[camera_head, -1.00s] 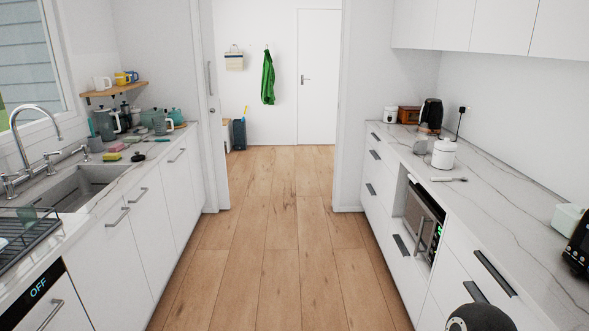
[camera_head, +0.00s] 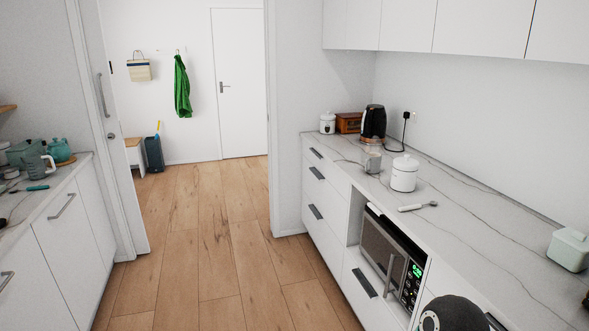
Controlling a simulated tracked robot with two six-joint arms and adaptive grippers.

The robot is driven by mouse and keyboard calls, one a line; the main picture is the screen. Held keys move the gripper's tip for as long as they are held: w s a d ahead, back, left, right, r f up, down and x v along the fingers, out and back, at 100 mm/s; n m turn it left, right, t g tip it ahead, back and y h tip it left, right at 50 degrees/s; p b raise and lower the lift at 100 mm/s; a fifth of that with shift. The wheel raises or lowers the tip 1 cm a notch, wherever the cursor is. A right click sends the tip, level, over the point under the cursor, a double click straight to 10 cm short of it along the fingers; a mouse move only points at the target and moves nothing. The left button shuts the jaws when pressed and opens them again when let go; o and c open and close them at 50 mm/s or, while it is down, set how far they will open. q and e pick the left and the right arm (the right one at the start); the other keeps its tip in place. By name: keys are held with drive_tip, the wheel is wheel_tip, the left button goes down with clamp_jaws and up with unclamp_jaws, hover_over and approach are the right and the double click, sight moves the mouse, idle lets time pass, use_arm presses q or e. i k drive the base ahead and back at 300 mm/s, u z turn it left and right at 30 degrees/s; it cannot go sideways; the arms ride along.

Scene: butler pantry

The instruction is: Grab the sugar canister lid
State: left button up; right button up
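A white canister (camera_head: 403,179) with a white knobbed lid (camera_head: 406,160) stands upright on the right counter, the lid seated on top. A smaller white canister (camera_head: 327,123) with a dark mark on its front stands farther back on the same counter. I cannot read a label on either, so I cannot tell which holds sugar. Neither of my grippers is in view. A dark rounded part of my own arm (camera_head: 450,315) shows at the bottom right edge, well short of the canisters.
A black kettle (camera_head: 373,123) and wooden box (camera_head: 348,122) stand behind. A microwave (camera_head: 391,258) sits below the counter (camera_head: 470,215). The wooden floor (camera_head: 215,240) is clear.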

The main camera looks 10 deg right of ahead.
sight(406, 163)
drive_tip(key=z, duration=0.2)
drive_tip(key=i, duration=1.35)
drive_tip(key=z, duration=0.45)
drive_tip(key=i, duration=0.9)
drive_tip(key=z, duration=0.2)
